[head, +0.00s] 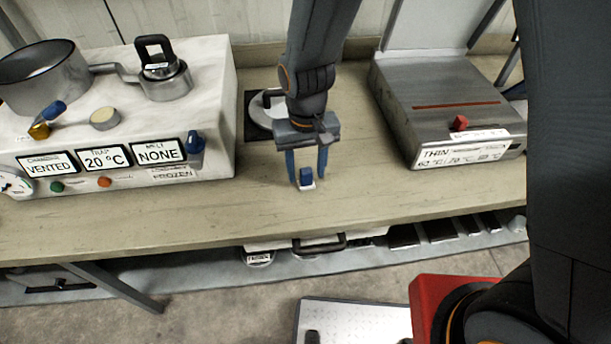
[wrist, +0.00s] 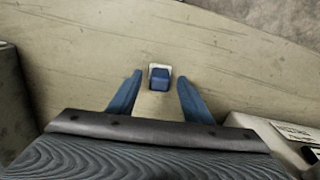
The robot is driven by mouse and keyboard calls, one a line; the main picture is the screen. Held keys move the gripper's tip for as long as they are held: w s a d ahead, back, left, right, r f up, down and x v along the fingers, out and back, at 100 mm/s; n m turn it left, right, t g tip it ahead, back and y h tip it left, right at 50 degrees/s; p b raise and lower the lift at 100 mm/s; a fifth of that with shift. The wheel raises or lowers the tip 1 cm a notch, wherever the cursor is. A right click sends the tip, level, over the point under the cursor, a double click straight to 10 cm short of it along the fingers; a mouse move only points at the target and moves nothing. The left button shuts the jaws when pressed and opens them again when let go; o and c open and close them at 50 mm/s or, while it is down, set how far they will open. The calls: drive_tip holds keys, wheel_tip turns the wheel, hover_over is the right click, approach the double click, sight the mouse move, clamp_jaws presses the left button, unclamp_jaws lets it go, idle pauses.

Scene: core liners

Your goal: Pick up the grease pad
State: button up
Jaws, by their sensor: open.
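The grease pad is most likely the small blue block on a white base (head: 306,177), standing on the wooden bench near its front edge. It also shows in the wrist view (wrist: 160,77), just beyond the fingertips and centred between them. My gripper (head: 307,172) points down over the bench with its two blue fingers apart. In the head view the fingers appear on either side of the pad; in the wrist view (wrist: 159,78) the pad lies a little ahead of the tips. I cannot tell the exact height of the tips. Nothing is held.
A white marble-like unit (head: 215,85) with a pan (head: 40,75), a lidded pot (head: 165,82) and labels stands left. A grey metal box (head: 440,95) marked THIN stands right. A white round object (head: 266,110) lies behind my gripper. The bench (head: 350,190) around the pad is clear.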

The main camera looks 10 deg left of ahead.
sight(306, 170)
drive_tip(key=shift+f, duration=0.7)
drive_tip(key=c, duration=1.1)
drive_tip(key=shift+r, duration=0.1)
drive_tip(key=shift+r+b, duration=1)
drive_tip(key=shift+r, duration=3.9)
drive_tip(key=shift+o, duration=1.1)
drive_tip(key=shift+c, duration=0.8)
